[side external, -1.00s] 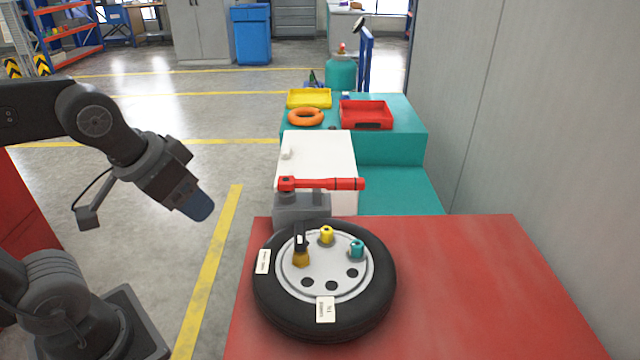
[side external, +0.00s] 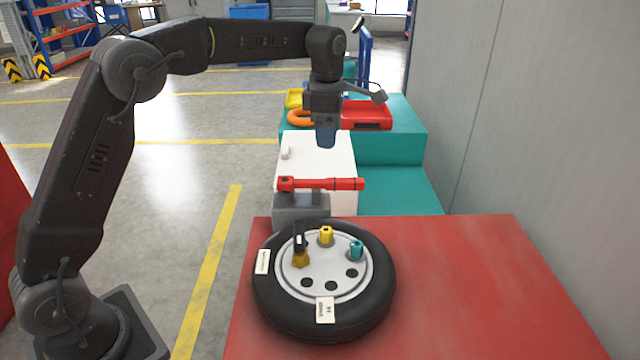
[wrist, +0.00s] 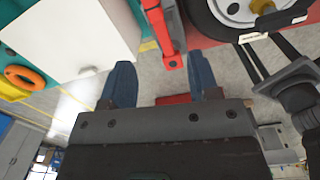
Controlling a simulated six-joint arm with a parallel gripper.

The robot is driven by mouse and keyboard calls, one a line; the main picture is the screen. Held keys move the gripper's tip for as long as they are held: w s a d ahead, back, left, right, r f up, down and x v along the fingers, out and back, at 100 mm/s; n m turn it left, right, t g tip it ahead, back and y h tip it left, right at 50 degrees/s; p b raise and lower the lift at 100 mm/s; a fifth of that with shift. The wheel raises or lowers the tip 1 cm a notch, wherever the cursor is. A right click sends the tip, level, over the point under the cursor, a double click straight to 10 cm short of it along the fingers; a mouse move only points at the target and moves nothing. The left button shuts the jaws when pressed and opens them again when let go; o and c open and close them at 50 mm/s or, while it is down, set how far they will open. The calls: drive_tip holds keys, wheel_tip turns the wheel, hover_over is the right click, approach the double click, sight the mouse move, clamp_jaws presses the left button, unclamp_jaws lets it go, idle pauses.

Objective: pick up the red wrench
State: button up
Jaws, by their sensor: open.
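The red wrench (side external: 322,184) lies level across a grey holder (side external: 300,207), just behind the tyre in the side view. In the wrist view the wrench (wrist: 158,30) runs down from the top edge, toward the gap between my fingers. My gripper (side external: 326,146) points down above and behind the wrench in the side view, apart from it. In the wrist view my gripper (wrist: 163,85) shows two blue fingers spread wide with nothing held between them.
A tyre (side external: 378,300) with yellow and teal nuts on its wheel lies on the red table (side external: 470,280). A white box (side external: 345,165) stands behind the wrench. An orange ring (side external: 299,118) and a red tray (side external: 367,114) sit farther back.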

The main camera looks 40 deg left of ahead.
sight(332, 180)
drive_tip(key=shift+n, duration=0.9)
drive_tip(key=f, duration=0.3)
drive_tip(key=w+f, duration=0.1)
drive_tip(key=f, duration=0.5)
drive_tip(key=shift+w+f, duration=0.35)
drive_tip(key=shift+s+f, duration=0.1)
drive_tip(key=shift+f, duration=2.9)
clamp_jaws()
